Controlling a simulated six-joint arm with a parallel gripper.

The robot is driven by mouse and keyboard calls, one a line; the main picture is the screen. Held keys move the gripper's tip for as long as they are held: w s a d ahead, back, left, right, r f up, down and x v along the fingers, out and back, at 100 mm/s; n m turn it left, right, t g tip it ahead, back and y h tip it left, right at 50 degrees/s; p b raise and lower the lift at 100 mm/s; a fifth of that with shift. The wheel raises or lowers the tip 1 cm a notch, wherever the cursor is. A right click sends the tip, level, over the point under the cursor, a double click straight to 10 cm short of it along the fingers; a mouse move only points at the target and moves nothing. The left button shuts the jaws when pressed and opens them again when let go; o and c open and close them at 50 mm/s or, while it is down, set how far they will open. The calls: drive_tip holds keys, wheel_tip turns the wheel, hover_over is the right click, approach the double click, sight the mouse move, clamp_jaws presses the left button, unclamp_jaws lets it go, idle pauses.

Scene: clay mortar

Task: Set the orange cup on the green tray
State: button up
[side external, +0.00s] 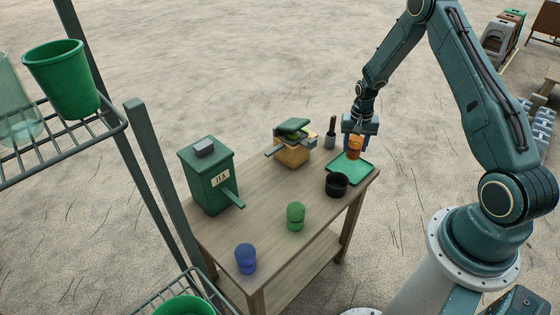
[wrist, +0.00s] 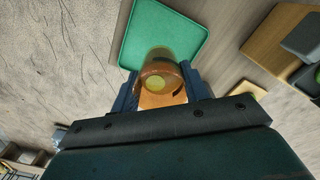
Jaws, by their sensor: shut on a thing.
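The orange cup (side external: 355,150) is between the fingers of my gripper (side external: 357,138), which is shut on it. In the wrist view the cup (wrist: 163,99) sits upright between the two dark blue fingers (wrist: 158,85), its open rim facing the camera. The green tray (side external: 345,172) lies at the right end of the table. In the side view the cup overlaps the tray's far part. In the wrist view it overlaps the near edge of the tray (wrist: 160,27). I cannot tell whether the cup touches the tray.
A black bowl (side external: 336,186) stands close to the tray's front edge. A grey pot with a dark handle (side external: 330,139) and a wooden box with a green top (side external: 292,154) are to the left.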

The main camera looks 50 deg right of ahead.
sight(353, 155)
drive_tip(key=shift+f, duration=2.45)
drive_tip(key=o, duration=1.3)
drive_tip(key=shift+r, duration=0.1)
drive_tip(key=shift+r, duration=3.9)
drive_tip(key=shift+r, duration=0.15)
